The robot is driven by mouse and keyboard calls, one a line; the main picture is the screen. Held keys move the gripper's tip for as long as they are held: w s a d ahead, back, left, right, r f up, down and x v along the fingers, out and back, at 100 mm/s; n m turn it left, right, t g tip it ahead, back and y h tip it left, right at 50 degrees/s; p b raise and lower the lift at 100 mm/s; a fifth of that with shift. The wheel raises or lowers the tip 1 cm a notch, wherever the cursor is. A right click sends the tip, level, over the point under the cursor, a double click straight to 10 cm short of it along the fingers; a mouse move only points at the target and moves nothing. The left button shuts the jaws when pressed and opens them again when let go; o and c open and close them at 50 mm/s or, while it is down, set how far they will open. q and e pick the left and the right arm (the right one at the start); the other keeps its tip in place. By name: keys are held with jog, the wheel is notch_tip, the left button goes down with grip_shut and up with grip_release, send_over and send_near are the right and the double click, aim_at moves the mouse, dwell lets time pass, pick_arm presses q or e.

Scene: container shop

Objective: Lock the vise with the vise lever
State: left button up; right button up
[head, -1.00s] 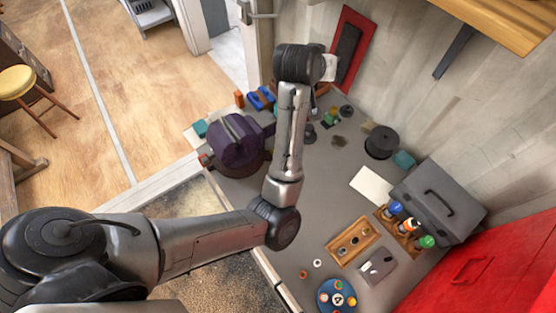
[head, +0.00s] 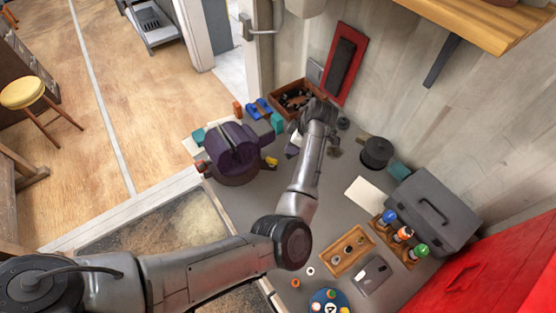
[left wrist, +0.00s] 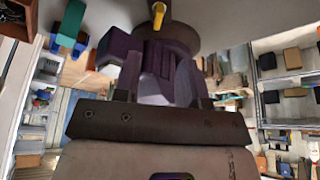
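The purple vise (head: 235,148) stands on its round base at the left edge of the grey workbench (head: 255,205). Its yellow lever (head: 271,162) sticks out on the side facing my left arm. In the left wrist view, the vise (left wrist: 152,65) is upper centre, with the yellow lever (left wrist: 158,14) at the top edge. My left gripper (head: 297,138) is just right of the vise, apart from the lever, and largely hidden by my wrist. My right gripper is out of view.
A wooden box (head: 292,93) of dark parts stands behind the left gripper. Blue and teal blocks (head: 258,108) lie behind the vise. A black cylinder (head: 376,152), grey toolbox (head: 434,207) and wooden tray (head: 348,251) stand to the right. The bench front is partly clear.

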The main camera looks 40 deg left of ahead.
aim_at(277, 161)
pick_arm(q)
jog(key=p+x, duration=0.1)
jog(key=x, duration=1.2)
jog(key=shift+s+f, duration=0.15)
jog(key=shift+f, duration=0.15)
grip_shut()
